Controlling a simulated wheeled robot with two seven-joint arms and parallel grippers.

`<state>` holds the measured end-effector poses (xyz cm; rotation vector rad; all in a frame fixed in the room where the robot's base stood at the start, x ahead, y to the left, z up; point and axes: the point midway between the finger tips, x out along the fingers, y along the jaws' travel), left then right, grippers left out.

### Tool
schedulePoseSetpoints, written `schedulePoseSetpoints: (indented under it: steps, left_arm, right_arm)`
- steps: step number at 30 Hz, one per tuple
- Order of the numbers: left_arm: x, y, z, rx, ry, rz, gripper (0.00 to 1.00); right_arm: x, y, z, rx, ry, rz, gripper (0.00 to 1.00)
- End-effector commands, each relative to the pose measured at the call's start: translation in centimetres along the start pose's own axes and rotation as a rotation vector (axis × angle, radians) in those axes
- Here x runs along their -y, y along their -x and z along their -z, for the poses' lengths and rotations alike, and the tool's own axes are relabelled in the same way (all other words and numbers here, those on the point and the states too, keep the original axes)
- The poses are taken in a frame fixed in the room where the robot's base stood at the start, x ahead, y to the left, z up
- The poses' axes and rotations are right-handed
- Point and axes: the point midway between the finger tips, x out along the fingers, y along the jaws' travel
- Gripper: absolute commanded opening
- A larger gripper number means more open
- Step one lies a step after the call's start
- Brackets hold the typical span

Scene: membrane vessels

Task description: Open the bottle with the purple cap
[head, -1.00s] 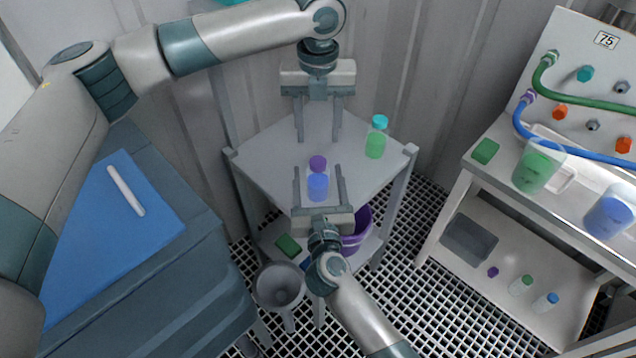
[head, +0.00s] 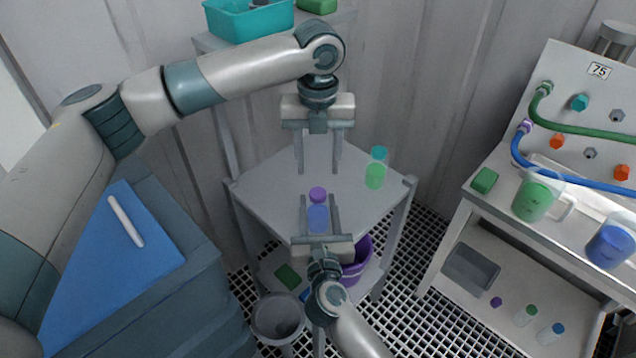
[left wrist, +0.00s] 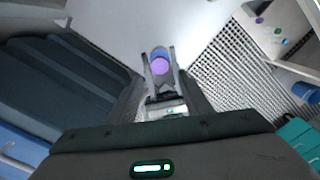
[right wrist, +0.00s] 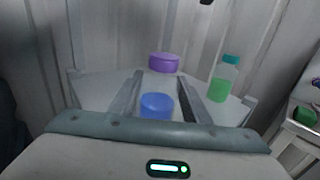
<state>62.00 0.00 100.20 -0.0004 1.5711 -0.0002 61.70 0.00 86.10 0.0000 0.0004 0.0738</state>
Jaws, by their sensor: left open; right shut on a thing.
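The bottle with the purple cap (head: 318,193) stands upright on the small grey table (head: 270,190); its clear body holds blue liquid (head: 318,218). My right gripper (head: 319,198) is shut on the bottle's body, one finger on each side, below the cap. The cap also shows in the right wrist view (right wrist: 163,62), above the blue liquid. My left gripper (head: 318,172) is open and empty, pointing down beyond and above the bottle. In the left wrist view the purple cap (left wrist: 160,66) shows from above, between the right gripper's fingers.
A bottle with a teal cap and green liquid (head: 376,172) stands to the right on the same table. A purple bucket (head: 357,262) is below. A bench with beakers (head: 537,197) and hoses is at right; a blue mat (head: 110,265) lies on the left cabinet.

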Motion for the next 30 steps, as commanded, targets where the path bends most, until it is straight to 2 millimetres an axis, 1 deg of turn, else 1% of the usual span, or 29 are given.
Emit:
schedulePoseSetpoints:
  steps: [9, 14, 20, 30]
  left_arm:
    - [0.0, 0.0, 0.0, 0.000, 0.000, 0.000, 0.45]
    - [0.0, -0.5, 0.0, -0.001, 0.000, -0.001, 0.45]
    - [-0.1, -2.2, 0.0, -0.001, 0.000, -0.002, 0.45]
    - [-0.1, -6.5, 0.0, -0.001, 0.001, -0.001, 0.45]
  right_arm:
    - [0.0, 0.0, 0.0, 0.000, 0.000, 0.000, 0.00]
    - [0.0, 0.0, 0.0, 0.000, 0.000, 0.000, 0.00]
    - [0.0, 0.0, 0.0, 0.000, 0.000, 0.000, 0.00]
    - [0.0, 0.0, 0.0, -0.001, 0.000, 0.000, 0.00]
